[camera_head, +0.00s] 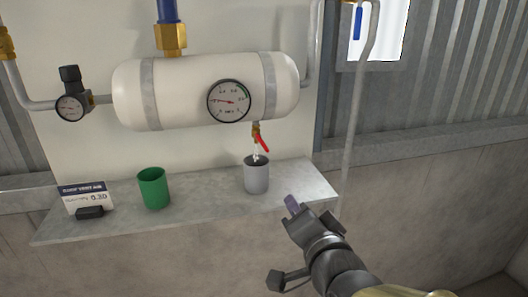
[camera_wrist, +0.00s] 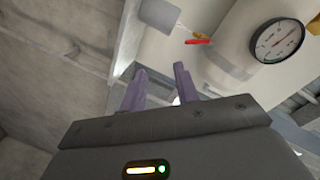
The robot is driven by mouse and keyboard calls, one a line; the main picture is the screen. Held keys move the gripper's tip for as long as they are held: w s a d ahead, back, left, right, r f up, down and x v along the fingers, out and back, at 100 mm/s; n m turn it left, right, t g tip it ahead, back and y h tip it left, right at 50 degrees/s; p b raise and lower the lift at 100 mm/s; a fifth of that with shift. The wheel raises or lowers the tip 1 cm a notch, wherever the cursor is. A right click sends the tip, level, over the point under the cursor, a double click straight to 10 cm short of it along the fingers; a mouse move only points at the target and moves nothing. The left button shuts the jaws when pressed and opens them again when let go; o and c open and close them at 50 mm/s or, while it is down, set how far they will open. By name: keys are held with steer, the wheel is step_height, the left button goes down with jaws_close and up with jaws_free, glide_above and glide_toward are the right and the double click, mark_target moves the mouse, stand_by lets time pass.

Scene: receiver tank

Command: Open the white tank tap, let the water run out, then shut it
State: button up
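The white tank (camera_head: 190,90) is mounted on the wall. Its brass tap (camera_head: 256,129) hangs below the right part, with a red lever (camera_head: 263,144) slanting down to the right. A thin pale stream (camera_head: 256,154) shows between the tap and the grey cup (camera_head: 256,178) standing under it. In the wrist view, the red lever (camera_wrist: 198,42) and the cup (camera_wrist: 158,15) lie beyond my fingers. My gripper (camera_head: 291,205) is below and right of the cup, near the shelf's front edge, apart from the lever. Its two fingers (camera_wrist: 160,85) are spread with nothing between them.
A green cup (camera_head: 153,189) and a small sign (camera_head: 86,198) stand on the left of the shelf (camera_head: 205,205). A round gauge (camera_head: 229,101) is on the tank, and a smaller gauge (camera_head: 70,107) sits on the left pipe. A grey pipe (camera_head: 352,120) runs down at the right.

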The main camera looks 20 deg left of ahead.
steer(key=w+d+f+n+g+h+b, duration=0.1)
steer(key=d+f+g+h+b, duration=0.1)
steer(key=d+f, duration=0.35)
steer(key=d+f+n+g+h+b, duration=0.1)
steer(key=d+f+b, duration=0.1)
steer(key=f, duration=0.7)
steer(key=w+d+f+n+g+h+b, duration=0.1)
steer(key=d+f+g+h+b, duration=0.1)
steer(key=d+f, duration=0.35)
steer(key=s+d+f+g+h+b, duration=0.1)
steer(key=s+d+f+g+b, duration=0.1)
steer(key=f, duration=0.5)
steer(key=s+d+f+n+g+h+b, duration=0.1)
steer(key=s+d+f+g+h+b, duration=0.1)
steer(key=s+d+f+g, duration=0.2)
steer(key=s+d+f, duration=0.1)
steer(key=d+f, duration=0.2)
steer(key=shift+d+f+n+b, duration=0.2)
steer(key=shift+f+n+b, duration=0.1)
steer(key=shift+b, duration=0.1)
steer(key=shift+d, duration=0.1)
